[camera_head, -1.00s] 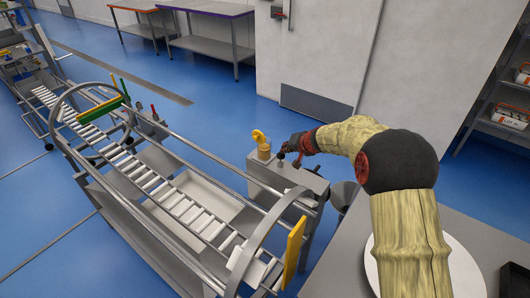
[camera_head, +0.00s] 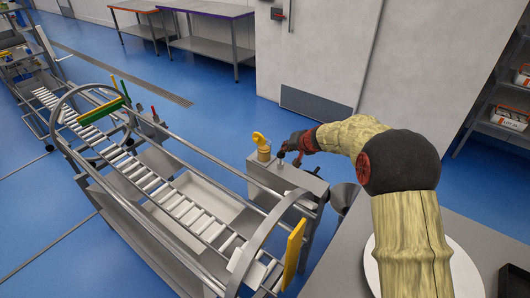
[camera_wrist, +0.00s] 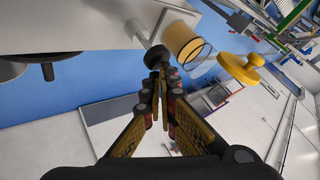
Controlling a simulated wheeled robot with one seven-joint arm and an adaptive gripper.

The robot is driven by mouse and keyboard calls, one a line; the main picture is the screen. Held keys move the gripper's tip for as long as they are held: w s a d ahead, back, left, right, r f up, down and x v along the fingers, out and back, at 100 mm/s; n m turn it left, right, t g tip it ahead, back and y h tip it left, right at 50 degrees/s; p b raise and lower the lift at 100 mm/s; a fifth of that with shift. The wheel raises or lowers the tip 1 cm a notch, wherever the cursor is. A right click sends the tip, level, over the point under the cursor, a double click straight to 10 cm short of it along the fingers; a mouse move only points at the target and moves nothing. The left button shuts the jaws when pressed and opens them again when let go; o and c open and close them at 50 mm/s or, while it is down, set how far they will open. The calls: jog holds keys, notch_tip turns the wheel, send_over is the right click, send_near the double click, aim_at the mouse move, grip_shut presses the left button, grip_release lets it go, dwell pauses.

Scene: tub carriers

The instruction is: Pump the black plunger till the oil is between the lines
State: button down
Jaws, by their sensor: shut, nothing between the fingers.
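My gripper (camera_head: 288,150) is shut and empty beside the black plunger on the grey box (camera_head: 287,174). In the wrist view, my gripper's fingertips (camera_wrist: 166,76) lie close to the round black plunger knob (camera_wrist: 157,56); I cannot tell whether they touch it. The plunger's pale rod (camera_wrist: 137,31) runs from the knob towards the box. Next to it is the oil jar (camera_wrist: 184,42), with yellow oil and a clear rim section. A yellow cap (camera_wrist: 240,68) shows beyond the jar. The jar also shows in the head view (camera_head: 264,155). I cannot make out the level lines.
A long metal roller conveyor frame (camera_head: 180,205) with curved hoops lies left of the box. A yellow panel (camera_head: 293,254) stands at its near end. A grey table (camera_head: 470,250) is at the lower right. Blue floor behind the box is clear.

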jog(key=shift+r, duration=0.25)
notch_tip(320, 180, up, 6)
jog(key=p, duration=0.4)
dwell(0.4)
dwell(0.6)
